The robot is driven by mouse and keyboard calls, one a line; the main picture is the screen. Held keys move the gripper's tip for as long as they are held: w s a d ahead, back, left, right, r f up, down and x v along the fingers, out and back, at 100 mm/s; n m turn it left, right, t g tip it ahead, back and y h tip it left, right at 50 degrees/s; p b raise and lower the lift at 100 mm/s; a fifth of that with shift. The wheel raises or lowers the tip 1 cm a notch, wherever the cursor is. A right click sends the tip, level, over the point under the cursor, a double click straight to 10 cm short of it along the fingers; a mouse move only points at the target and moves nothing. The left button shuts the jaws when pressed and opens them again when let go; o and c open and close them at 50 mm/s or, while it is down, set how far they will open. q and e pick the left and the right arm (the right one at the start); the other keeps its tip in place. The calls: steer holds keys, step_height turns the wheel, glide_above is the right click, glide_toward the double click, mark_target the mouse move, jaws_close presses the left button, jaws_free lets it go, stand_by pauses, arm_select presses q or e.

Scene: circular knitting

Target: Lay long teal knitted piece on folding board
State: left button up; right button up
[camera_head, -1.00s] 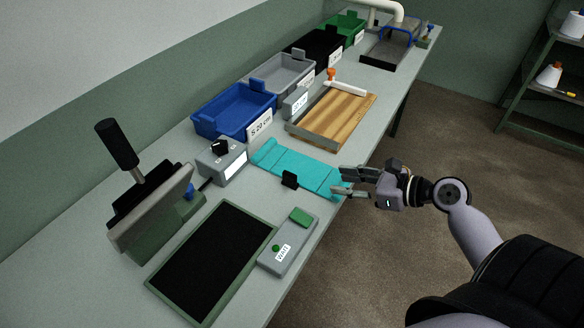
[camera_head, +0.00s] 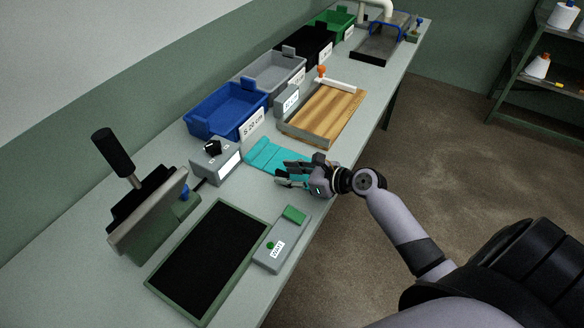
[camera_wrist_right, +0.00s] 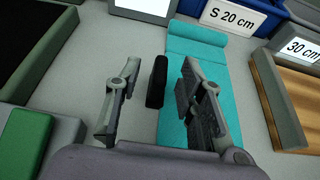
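The teal knitted piece (camera_head: 272,153) lies flat on the bench; my right gripper covers its near right part in the head view. It also shows in the right wrist view (camera_wrist_right: 205,55), under and beyond the right finger. My right gripper (camera_head: 281,173) is open over the piece's side edge. In the wrist view a small black upright block (camera_wrist_right: 157,82) stands between its fingers, apart from both. A wooden board (camera_head: 325,112) with grey rails lies beyond the piece. My left gripper is out of view.
A blue bin (camera_head: 187,120) and a grey bin (camera_head: 240,80) stand along the back. A grey dial box (camera_head: 214,165), a lever press (camera_head: 150,215), a green-framed black panel (camera_head: 177,310) and a green-button box (camera_head: 270,258) are nearby. Bare bench shows around the piece.

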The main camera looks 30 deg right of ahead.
mark_target(276, 167)
steer(key=x, duration=0.2)
steer(key=shift+w+a+f, duration=0.1)
steer(key=shift+w+f, duration=0.05)
steer(key=shift+w, duration=0.15)
steer(key=shift+s, duration=0.1)
steer(key=shift+c, duration=0.6)
jaws_close()
